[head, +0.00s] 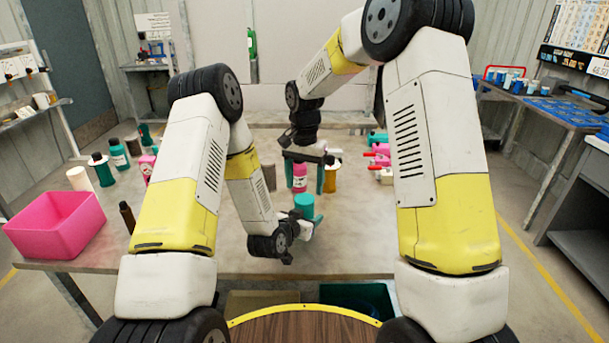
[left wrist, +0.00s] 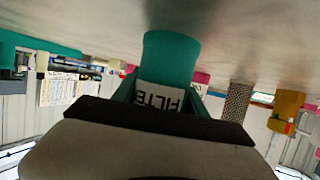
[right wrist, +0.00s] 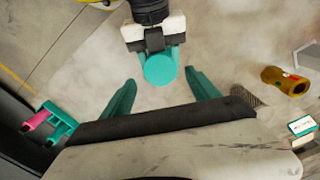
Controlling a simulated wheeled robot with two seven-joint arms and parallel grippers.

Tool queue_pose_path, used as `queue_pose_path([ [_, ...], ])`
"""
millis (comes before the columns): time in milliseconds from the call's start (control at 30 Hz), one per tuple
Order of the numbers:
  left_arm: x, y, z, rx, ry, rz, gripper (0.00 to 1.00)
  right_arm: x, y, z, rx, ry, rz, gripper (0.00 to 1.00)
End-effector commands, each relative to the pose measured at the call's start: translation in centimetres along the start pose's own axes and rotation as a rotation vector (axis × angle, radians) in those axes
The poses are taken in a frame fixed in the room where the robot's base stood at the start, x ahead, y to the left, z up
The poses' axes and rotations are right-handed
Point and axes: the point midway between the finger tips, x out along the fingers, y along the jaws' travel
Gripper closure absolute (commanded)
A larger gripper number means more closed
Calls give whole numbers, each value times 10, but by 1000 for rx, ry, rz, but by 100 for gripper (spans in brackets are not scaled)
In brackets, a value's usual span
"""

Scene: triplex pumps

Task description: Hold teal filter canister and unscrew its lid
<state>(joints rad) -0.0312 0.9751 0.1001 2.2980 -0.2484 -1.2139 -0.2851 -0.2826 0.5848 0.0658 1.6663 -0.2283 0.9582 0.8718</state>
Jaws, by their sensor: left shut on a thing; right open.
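The teal filter canister (head: 304,203) stands upright in my left gripper (head: 309,218), near the front middle of the table. The left wrist view shows the canister (left wrist: 170,60) between the fingers, with part of a white label reading "FILTE". My right gripper (head: 305,172) is open and points down above and behind the canister in the head view. In the right wrist view the canister's round teal top (right wrist: 161,69) lies ahead of the gap between the open fingers (right wrist: 163,92), not clasped by them. I cannot make out a seam between lid and body.
A pink bin (head: 55,225) stands at the table's left. Several bottles, including a green one (head: 118,155), stand behind it.

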Motion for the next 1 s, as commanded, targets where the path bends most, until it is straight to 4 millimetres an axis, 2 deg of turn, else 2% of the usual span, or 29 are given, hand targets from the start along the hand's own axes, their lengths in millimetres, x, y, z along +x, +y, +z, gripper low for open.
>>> queue_pose_path([
  [100,0,0,0,0,1,0,100,21,1,1,0,-4,3,30],
  [300,0,0,0,0,1,0,100,43,0,0,-2,-1,1,30],
  [700,0,0,0,0,1,0,100,50,0,0,-3,0,0,32],
  [1000,0,0,0,0,1,0,100,50,0,0,-3,0,0,91],
])
